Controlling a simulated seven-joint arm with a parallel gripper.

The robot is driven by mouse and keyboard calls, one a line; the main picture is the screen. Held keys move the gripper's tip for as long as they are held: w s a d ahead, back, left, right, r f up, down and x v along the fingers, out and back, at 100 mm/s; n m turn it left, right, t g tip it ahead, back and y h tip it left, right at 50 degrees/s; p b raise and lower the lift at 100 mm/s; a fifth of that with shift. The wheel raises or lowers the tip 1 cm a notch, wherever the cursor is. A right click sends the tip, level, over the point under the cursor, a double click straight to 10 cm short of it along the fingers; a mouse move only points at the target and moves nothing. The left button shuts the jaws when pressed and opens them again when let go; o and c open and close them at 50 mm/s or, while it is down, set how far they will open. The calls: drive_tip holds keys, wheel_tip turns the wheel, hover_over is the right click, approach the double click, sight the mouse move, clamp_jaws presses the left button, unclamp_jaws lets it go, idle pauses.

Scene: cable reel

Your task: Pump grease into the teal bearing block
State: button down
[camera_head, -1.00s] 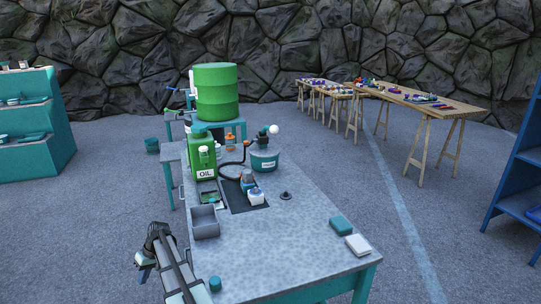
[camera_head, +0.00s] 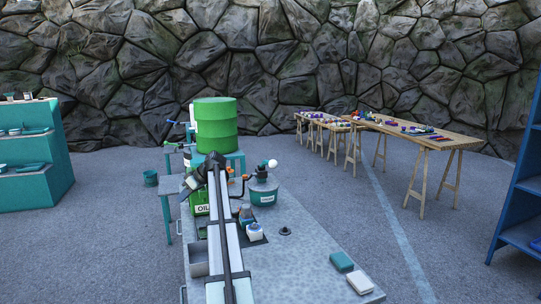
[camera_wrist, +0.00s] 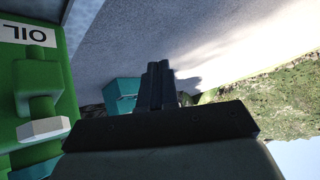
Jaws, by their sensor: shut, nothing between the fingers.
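A teal grease bucket (camera_head: 263,195) with a pump on top stands at the far right part of the bench. Its white ball knob (camera_head: 272,163) is raised beside the drum. A small blue-teal block (camera_head: 245,213), probably the bearing block, sits on the dark mat behind a white piece (camera_head: 255,232); details are too small to tell. My gripper (camera_head: 214,160) is over the green oil can (camera_head: 199,208), left of the bucket and apart from it. In the wrist view its fingers (camera_wrist: 160,70) are shut and empty. My arm hides part of the can and bench.
The oil can's label (camera_wrist: 28,34) and cap are close at the left of the wrist view. A green drum (camera_head: 215,126) stands behind. A grey bin (camera_head: 198,258) is left of my arm. A dark knob (camera_head: 285,231) and teal and white blocks (camera_head: 341,261) lie right; bench between is clear.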

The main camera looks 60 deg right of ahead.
drive_tip(key=s+d+r+n+g+h, duration=0.1)
drive_tip(key=s+d+r+n+g, duration=0.1)
drive_tip(key=s+d+r, duration=0.4)
drive_tip(key=s+d+r+n+g+h, duration=0.2)
drive_tip(key=s+d+r+n+g, duration=0.1)
drive_tip(key=s+d+r, duration=0.4)
drive_tip(key=s+d+r+n+g+h, duration=0.1)
drive_tip(key=s+d+r+n+g, duration=0.1)
drive_tip(key=s+d+r+g, duration=0.2)
drive_tip(key=s+d+r, duration=0.1)
drive_tip(key=d+r, duration=0.3)
drive_tip(key=d, duration=0.3)
drive_tip(key=s+d+r, duration=0.2)
drive_tip(key=d+r, duration=0.2)
drive_tip(key=d, duration=0.2)
drive_tip(key=shift+d+g+h, duration=0.3)
drive_tip(key=shift+d+h, duration=0.05)
drive_tip(key=shift+h, duration=0.05)
drive_tip(key=shift+s, duration=0.1)
drive_tip(key=f, duration=0.4)
drive_tip(key=s+d+f, duration=0.1)
drive_tip(key=f, duration=0.4)
drive_tip(key=s+f, duration=0.1)
drive_tip(key=f, duration=0.3)
drive_tip(key=shift+s+d+f, duration=0.15)
drive_tip(key=shift+d+f, duration=0.1)
drive_tip(key=shift+f, duration=0.05)
